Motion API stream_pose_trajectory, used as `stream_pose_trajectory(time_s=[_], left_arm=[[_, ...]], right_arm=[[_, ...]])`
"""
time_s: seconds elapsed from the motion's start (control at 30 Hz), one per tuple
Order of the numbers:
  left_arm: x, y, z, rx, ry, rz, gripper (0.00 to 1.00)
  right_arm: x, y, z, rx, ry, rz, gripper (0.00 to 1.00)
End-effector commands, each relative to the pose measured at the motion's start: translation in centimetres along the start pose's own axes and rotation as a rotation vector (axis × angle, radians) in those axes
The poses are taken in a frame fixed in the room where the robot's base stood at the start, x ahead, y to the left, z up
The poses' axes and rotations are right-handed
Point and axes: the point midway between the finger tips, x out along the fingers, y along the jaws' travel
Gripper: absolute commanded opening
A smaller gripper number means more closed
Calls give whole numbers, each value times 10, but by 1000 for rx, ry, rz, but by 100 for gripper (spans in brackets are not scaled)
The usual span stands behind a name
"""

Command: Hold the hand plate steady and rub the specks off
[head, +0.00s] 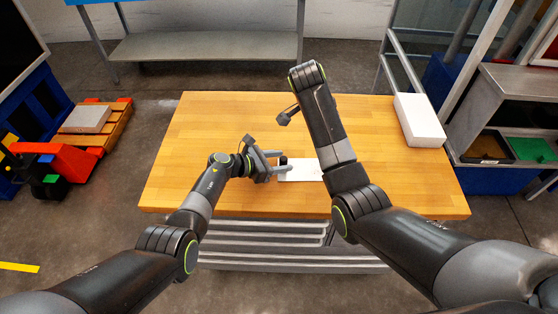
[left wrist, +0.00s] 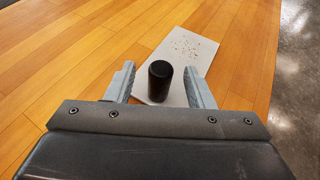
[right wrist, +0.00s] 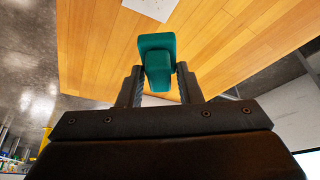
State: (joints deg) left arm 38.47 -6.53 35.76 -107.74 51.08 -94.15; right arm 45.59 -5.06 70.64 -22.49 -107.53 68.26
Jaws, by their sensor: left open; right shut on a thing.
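The hand plate (head: 300,170) is a white flat plate lying on the wooden table near its front edge, partly hidden by my right arm in the head view. A black upright cylindrical handle (left wrist: 160,80) stands at its near end. Reddish-brown specks (left wrist: 192,46) are scattered over its far part in the left wrist view. My left gripper (head: 272,165) is open, its fingers on either side of the handle with gaps showing. My right gripper (right wrist: 158,88) is shut on a teal block (right wrist: 157,58), held apart from the plate (right wrist: 152,6); the head view hides this gripper behind its arm.
The wooden table (head: 215,125) is mostly bare, with free room at left and back. A white box (head: 420,120) lies at its right edge. A grey shelf (head: 205,46) stands behind, and a metal rack with trays (head: 490,148) is at the right.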

Motion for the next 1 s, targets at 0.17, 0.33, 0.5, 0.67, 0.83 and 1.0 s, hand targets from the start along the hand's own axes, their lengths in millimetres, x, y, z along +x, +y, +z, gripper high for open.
stream_pose_trajectory(time_s=[0.17, 0.33, 0.5, 0.67, 0.83, 1.0], left_arm=[[1, 0, 0, -1, 0, 0, 49], [0, 0, 0, -1, 0, 0, 39], [0, 0, 0, -1, 0, 0, 17], [0, 0, 0, -1, 0, 0, 0], [0, 0, 0, -1, 0, 0, 0], [0, 0, 0, -1, 0, 0, 27]], right_arm=[[0, 0, 0, 0, 0, 0, 14], [0, 0, 0, 0, 0, 0, 14], [0, 0, 0, 0, 0, 0, 14], [0, 0, 0, 0, 0, 0, 14], [0, 0, 0, 0, 0, 0, 14], [0, 0, 0, 0, 0, 0, 14]])
